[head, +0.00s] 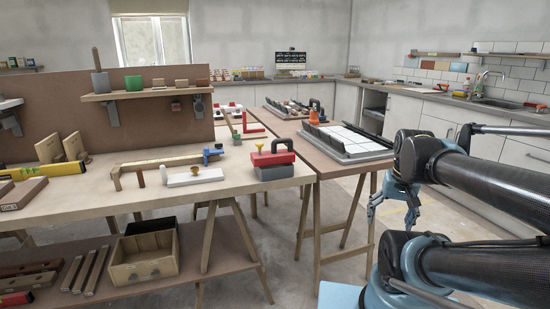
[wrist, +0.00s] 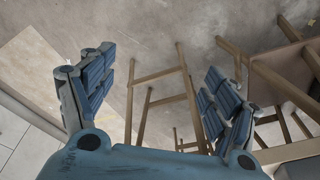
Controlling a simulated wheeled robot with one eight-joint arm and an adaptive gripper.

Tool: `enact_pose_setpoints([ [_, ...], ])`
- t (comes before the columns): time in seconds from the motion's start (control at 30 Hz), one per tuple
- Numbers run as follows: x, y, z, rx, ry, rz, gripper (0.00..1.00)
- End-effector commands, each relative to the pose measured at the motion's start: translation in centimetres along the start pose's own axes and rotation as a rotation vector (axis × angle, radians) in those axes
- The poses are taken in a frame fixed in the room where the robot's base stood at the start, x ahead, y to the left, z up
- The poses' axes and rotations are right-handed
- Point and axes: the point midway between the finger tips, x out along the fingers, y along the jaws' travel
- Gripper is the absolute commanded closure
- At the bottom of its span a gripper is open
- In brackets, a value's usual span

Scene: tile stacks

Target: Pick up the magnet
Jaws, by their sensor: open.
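No object is plainly recognisable as the magnet. A red block with a black handle on a grey base (head: 274,162) stands upright at the right end of the near workbench in the head view; I cannot tell if it is the magnet. My gripper (head: 393,212) hangs in the air to the right of the benches, apart from everything on them. In the wrist view my gripper (wrist: 160,62) has its blue fingers spread wide with nothing between them. Below it are bare floor and wooden trestle legs (wrist: 160,76).
The near workbench (head: 98,191) carries a wooden bar, a white block and a yellow level (head: 48,171). A wooden box (head: 145,270) sits on its lower shelf. A second bench holds a tray of white tiles (head: 345,138). Open floor (head: 338,215) lies between it and the cabinets.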

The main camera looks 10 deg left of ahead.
Motion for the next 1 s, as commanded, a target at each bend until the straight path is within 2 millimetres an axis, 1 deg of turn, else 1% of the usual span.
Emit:
enact_pose_setpoints([
  [0.03,-1.4,-0.9,-1.4,0.03,-0.009,-0.014,0.18],
  [0.2,-5.6,-4.5,-5.8,0.178,-0.054,-0.066,0.18],
  [0.37,-9.0,-8.4,-9.9,0.316,-0.109,-0.103,0.18],
  [0.5,-11.7,-12.3,-13.3,0.434,-0.166,-0.126,0.18],
  [0.67,-14.2,-17.1,-17.1,0.566,-0.236,-0.138,0.18],
  [0.7,-14.8,-18.4,-17.9,0.6,-0.255,-0.139,0.18],
  [0.77,-15.6,-20.4,-19.1,0.649,-0.283,-0.138,0.18],
  [0.8,-16.1,-21.8,-19.9,0.681,-0.303,-0.138,0.18],
  [0.87,-16.8,-23.8,-21.1,0.731,-0.332,-0.133,0.18],
  [0.9,-17.2,-25.2,-21.7,0.761,-0.352,-0.129,0.18],
  [0.97,-17.7,-27.2,-22.7,0.808,-0.38,-0.121,0.18],
  [1.0,-18.0,-28.6,-23.3,0.837,-0.398,-0.115,0.18],
])
